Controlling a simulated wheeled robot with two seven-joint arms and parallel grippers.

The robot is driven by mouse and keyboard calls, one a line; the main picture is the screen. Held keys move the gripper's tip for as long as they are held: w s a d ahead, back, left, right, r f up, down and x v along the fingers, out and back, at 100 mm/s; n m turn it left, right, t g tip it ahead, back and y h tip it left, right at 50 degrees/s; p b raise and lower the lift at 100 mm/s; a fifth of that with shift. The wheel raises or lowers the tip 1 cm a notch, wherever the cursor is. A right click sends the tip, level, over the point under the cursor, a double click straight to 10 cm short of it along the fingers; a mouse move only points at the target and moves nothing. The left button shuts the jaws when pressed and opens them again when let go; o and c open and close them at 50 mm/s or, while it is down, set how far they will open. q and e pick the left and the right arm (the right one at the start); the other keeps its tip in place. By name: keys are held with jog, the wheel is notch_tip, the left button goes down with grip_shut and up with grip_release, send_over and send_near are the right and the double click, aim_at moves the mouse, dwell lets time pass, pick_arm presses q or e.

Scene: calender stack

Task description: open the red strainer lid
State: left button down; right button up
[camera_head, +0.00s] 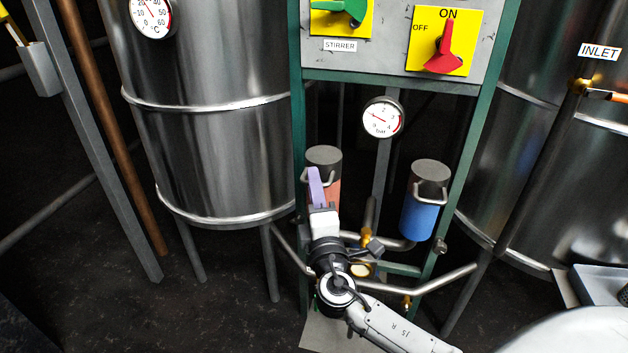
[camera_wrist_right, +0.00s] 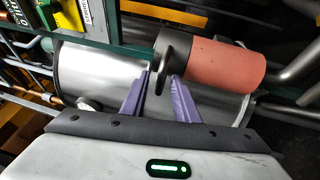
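The red strainer (camera_wrist_right: 222,65) shows in the wrist view as a salmon-red cylinder with a dark lid and handle (camera_wrist_right: 177,50) at its left end. My right gripper (camera_wrist_right: 161,75) is open at the lid. Its purple fingertips lie on either side of the dark handle, and I cannot tell whether they touch it. The right gripper (camera_head: 316,180) also shows in the head view. My left gripper is out of view.
A blue strainer (camera_head: 418,216) with its own lid stands to the right. A pressure gauge (camera_head: 382,117) and a switch panel (camera_head: 390,55) are above. Steel tanks (camera_head: 215,120) flank the green frame (camera_head: 298,100). Pipes (camera_head: 420,285) run below the strainers.

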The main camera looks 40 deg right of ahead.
jog(key=shift+w+d+r, duration=0.1)
jog(key=shift+w+d, duration=0.2)
jog(key=shift+w, duration=0.25)
grip_shut()
jog(key=shift+r, duration=0.15)
